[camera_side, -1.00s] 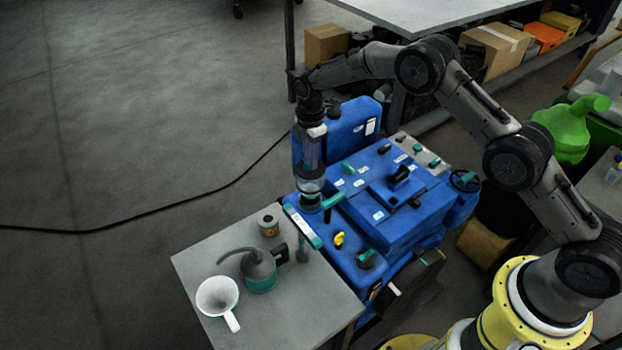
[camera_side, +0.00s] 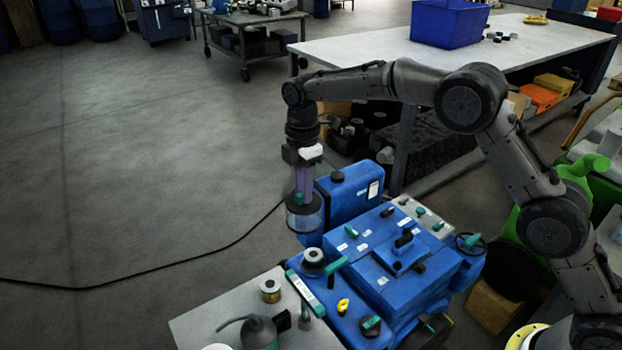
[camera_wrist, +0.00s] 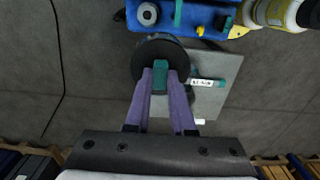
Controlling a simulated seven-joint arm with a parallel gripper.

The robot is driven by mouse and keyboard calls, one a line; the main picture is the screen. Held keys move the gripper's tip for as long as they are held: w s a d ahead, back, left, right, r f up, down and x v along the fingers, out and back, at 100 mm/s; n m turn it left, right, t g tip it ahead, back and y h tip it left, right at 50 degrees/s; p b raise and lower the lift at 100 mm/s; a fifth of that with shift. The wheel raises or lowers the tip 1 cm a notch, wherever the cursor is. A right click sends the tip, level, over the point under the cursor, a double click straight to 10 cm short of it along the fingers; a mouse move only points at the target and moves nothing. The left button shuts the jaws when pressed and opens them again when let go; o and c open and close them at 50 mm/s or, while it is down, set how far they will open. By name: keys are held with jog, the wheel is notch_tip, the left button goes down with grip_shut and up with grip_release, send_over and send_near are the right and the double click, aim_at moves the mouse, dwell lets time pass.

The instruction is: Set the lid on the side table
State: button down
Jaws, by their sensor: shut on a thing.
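The lid (camera_side: 304,216) is a dark, round, cylinder-like cover with a teal knob on top. My gripper (camera_side: 303,190) is shut on that knob, with a purple finger on each side of it. In the wrist view the lid (camera_wrist: 146,55) is a dark disc under the fingers (camera_wrist: 167,80). The lid hangs roughly level in the air, clear of the blue engine (camera_side: 390,260), whose round air-cleaner bowl (camera_side: 313,262) shows uncovered. The grey side table (camera_side: 205,320) is below, in front of the engine; it also shows in the wrist view (camera_wrist: 208,106), partly hidden by the lid.
A tin (camera_side: 270,291), an oil can (camera_side: 259,333) and a white funnel (camera_side: 216,347) at the frame's edge stand on the side table. A teal-and-white tool (camera_side: 305,291) lies between table and engine. A blue tank (camera_side: 348,205) is behind the lid. Open floor lies left.

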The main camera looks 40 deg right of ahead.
jog(key=s+a, duration=0.6)
jog(key=s, duration=0.7)
jog(key=s+a, duration=0.5)
jog(key=s, duration=0.7)
notch_tip(320, 180, down, 21)
jog(key=shift+s, duration=0.4)
jog(key=shift+f, duration=0.25)
jog(key=shift+c, duration=2.2)
grip_release()
